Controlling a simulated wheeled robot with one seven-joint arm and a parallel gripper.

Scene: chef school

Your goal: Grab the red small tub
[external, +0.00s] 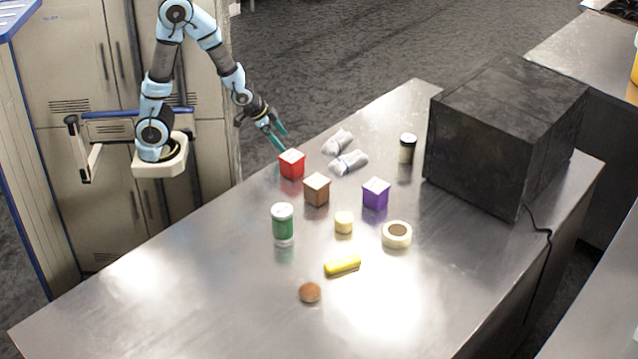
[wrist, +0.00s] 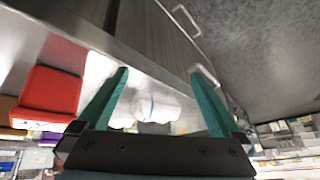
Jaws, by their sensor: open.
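The red small tub (external: 291,164) is a red cube-like tub with a pale top, near the table's far-left edge in the external view. In the wrist view the red tub (wrist: 48,92) is at the left, outside the left finger. My gripper (external: 282,141) is just behind the tub, at the table edge, fingers pointing down. In the wrist view my gripper (wrist: 158,75) has its teal fingers spread, with nothing held between them.
White wrapped bundles (external: 347,162) lie right of the tub. A large black box (external: 500,130) stands at right. The table's near-left (external: 150,285) is clear.

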